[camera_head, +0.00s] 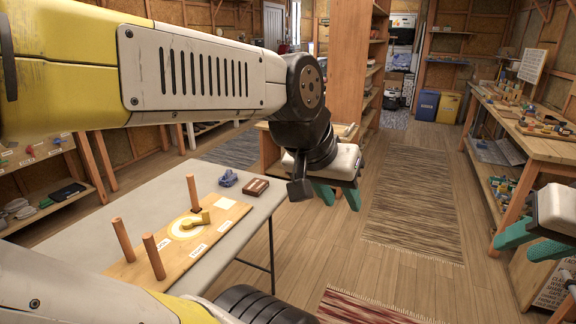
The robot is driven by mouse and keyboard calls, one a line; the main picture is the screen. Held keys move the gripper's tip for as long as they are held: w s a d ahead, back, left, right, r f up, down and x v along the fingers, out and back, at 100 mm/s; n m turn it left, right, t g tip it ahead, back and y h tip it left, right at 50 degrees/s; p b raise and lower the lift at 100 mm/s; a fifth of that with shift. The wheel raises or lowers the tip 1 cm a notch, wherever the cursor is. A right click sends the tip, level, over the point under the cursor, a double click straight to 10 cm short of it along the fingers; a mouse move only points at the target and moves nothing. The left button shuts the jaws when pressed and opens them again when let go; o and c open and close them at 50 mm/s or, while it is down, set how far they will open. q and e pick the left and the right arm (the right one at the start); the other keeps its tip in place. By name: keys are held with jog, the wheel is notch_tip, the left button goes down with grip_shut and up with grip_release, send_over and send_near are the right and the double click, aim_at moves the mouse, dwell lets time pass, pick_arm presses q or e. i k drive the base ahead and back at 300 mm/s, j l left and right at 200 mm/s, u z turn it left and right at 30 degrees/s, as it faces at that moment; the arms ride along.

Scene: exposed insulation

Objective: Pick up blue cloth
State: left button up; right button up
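A small crumpled blue cloth (228,178) lies on the grey table (150,200), near its far right corner. My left gripper (338,197) has green fingers and hangs past the table's right edge, to the right of the cloth and apart from it. Its fingers are spread with nothing between them. My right gripper (532,242) is at the right edge of the view, far from the cloth, partly cut off. Its green fingers look apart and empty.
A brown box (256,187) sits just right of the cloth. A wooden board (180,245) with upright pegs and a yellow piece (190,222) lies in front. My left arm passes above the table. A workbench (525,125) stands at right; floor between is open.

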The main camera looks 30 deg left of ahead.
aim_at(228, 179)
jog(key=i+l+u, duration=0.15)
jog(key=i, duration=1.3)
jog(key=i+u, duration=0.9)
jog(key=u, duration=0.3)
jog(key=i+u, duration=0.15)
jog(key=u, duration=0.35)
jog(key=i+l+u, duration=0.1)
jog(key=u, duration=0.35)
jog(key=i+l+u, duration=0.15)
jog(key=u, duration=0.35)
jog(key=i+l+u, duration=0.15)
jog(key=u, duration=0.2)
jog(key=i+l+u, duration=0.3)
jog(key=k+j, duration=0.05)
